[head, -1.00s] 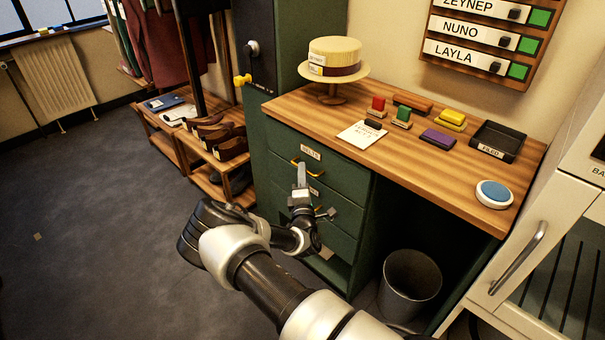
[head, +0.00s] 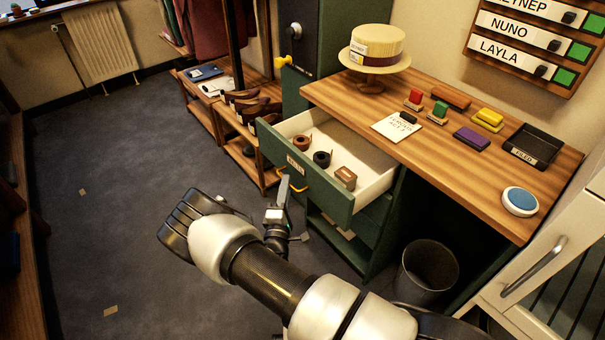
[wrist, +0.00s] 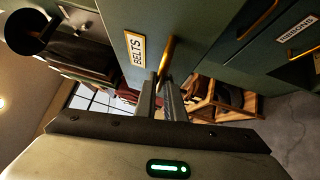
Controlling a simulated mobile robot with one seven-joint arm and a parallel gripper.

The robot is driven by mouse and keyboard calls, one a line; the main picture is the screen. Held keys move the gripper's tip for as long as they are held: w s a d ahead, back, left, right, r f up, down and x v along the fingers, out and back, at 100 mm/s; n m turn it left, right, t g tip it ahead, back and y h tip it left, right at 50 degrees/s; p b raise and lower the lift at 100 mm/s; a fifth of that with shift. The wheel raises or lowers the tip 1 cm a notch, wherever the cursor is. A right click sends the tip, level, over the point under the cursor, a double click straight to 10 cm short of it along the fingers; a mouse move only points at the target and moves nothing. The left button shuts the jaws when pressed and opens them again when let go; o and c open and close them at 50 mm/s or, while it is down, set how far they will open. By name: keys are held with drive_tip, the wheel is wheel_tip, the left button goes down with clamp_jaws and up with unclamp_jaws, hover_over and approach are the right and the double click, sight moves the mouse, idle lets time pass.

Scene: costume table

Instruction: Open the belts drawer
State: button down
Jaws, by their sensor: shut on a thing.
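My gripper (head: 284,186) is at the drawer's front and is shut on the brass handle (head: 293,181). The handle also shows between the fingertips in the wrist view (wrist: 167,55). My fingers hide part of the handle.
Below are more drawers, one labelled RIBBONS (wrist: 298,33). A bin (head: 427,270) stands under the desk at right. A shoe rack (head: 245,125) stands behind the open drawer. The floor (head: 130,215) at left is clear.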

drive_tip(key=shift+s+a, duration=0.65)
drive_tip(key=shift+a, duration=0.2)
drive_tip(key=shift+s+a, duration=0.6)
drive_tip(key=shift+a, duration=0.2)
drive_tip(key=c, duration=1.8)
unclamp_jaws()
drive_tip(key=shift+c, duration=0.2)
drive_tip(key=s+a+f+p, duration=0.1)
drive_tip(key=s+a+f, duration=0.1)
drive_tip(key=s, duration=1.5)
drive_tip(key=shift+a+f, duration=0.15)
drive_tip(key=shift+a, duration=0.1)
